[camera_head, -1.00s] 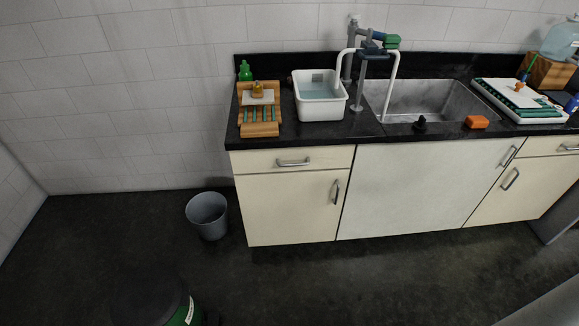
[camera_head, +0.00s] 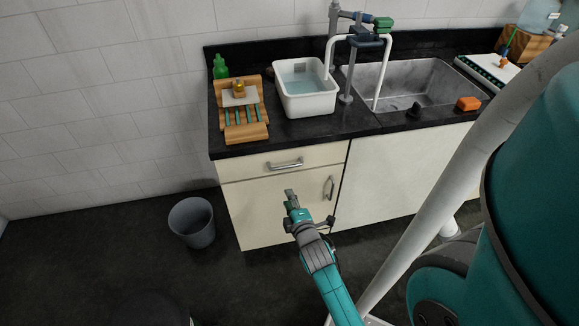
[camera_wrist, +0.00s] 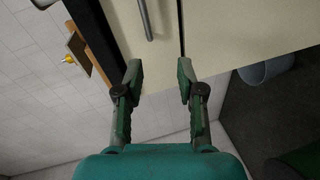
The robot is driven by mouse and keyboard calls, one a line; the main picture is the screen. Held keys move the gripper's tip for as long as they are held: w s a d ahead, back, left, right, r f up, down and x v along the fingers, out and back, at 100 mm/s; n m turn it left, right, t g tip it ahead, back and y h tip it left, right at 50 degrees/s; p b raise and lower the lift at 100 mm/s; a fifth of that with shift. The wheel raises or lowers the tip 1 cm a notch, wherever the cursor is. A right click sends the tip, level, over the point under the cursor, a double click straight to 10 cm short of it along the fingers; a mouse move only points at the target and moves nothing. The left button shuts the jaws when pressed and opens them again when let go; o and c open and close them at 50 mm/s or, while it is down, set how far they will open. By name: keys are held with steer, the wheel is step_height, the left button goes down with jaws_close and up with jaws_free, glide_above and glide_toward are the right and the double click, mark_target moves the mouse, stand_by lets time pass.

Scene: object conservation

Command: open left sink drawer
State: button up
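The left sink drawer (camera_head: 250,168) is a cream front under the black countertop and is closed. Its horizontal metal bar handle (camera_head: 286,164) shows clearly. In the wrist view, which is turned sideways, the handle (camera_wrist: 146,16) is at the top, ahead of the fingers. My gripper (camera_head: 292,198) is in front of the cabinet, lower in the picture than the handle. In the wrist view my gripper (camera_wrist: 160,76) is open and empty, its two fingers apart. The handle lies beyond the fingertips, between their lines but nearer the left finger's side. No contact shows.
Below the drawer is a cabinet door with an upright handle (camera_head: 331,187). A grey bin (camera_head: 192,222) stands on the floor to the left. The countertop (camera_head: 310,132) holds a white water tub (camera_head: 305,98) and a wooden rack (camera_head: 247,133). My arm covers the right side.

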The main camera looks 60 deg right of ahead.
steer(key=g+h, duration=0.1)
glide_toward(290, 166)
steer(key=shift+n, duration=0.4)
steer(key=x, duration=1)
steer(key=shift+d+f, duration=0.2)
steer(key=shift+d, duration=0.05)
jaws_close()
